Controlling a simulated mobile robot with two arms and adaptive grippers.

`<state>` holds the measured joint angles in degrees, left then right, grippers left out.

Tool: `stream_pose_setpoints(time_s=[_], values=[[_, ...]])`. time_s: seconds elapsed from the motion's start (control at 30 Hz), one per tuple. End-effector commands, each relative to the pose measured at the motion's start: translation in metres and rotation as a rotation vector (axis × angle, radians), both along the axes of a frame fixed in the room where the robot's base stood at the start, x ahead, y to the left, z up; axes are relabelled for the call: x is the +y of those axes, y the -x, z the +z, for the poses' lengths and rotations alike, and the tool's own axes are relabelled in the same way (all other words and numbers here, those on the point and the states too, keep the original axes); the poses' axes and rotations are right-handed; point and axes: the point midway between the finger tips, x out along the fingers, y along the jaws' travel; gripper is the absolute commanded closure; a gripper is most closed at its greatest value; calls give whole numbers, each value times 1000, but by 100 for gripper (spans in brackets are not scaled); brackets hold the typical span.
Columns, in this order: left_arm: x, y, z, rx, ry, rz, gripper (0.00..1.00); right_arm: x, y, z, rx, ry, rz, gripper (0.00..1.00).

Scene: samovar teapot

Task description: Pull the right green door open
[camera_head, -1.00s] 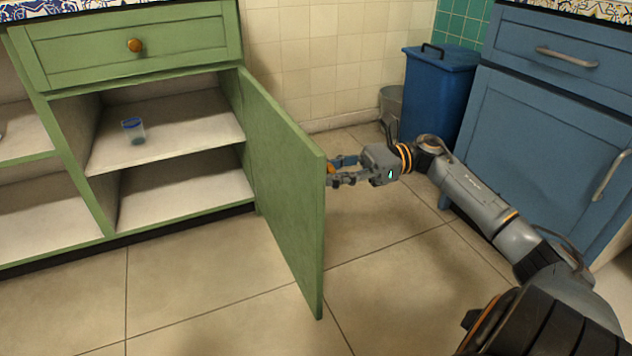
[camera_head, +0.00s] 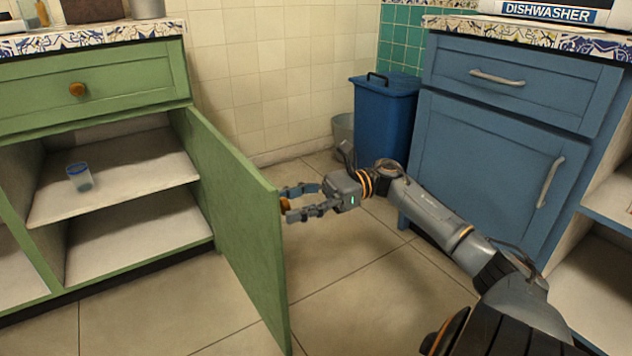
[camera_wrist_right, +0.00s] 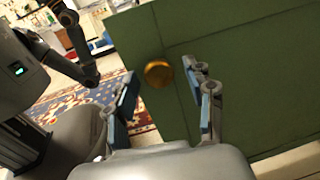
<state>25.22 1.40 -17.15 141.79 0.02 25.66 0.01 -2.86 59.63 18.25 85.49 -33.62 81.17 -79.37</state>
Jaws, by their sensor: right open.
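The right green door (camera_head: 235,220) stands swung wide open from the green cabinet, its edge toward me in the head view. Its round orange-brown knob (camera_head: 285,204) is on the far face, partly hidden by the door's edge. In the right wrist view the knob (camera_wrist_right: 158,74) shows just beyond the fingertips, in front of the green panel (camera_wrist_right: 235,85). My right gripper (camera_head: 296,202) is open, its two fingers spread on either side of the knob, apart from it. It also shows in the right wrist view (camera_wrist_right: 160,90). My left gripper is not in view.
A clear cup with a blue rim (camera_head: 79,177) stands on the open cabinet's upper shelf (camera_head: 120,190). A blue bin (camera_head: 385,115) and blue cabinet (camera_head: 480,150) are to the right. The tiled floor (camera_head: 345,285) between is clear.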

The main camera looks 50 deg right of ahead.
Motion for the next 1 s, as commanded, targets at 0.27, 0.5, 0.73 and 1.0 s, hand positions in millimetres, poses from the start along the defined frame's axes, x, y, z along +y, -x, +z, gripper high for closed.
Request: stream_pose_setpoints(time_s=[0.27,0.5,0.73,1.0], values=[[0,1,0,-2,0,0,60,-56,22,0,2,-1,-4,46],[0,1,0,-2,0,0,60,-89,36,0,0,1,-3,46],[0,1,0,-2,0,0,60,-96,40,0,0,1,0,46],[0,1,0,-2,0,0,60,-96,39,0,0,1,0,46]])
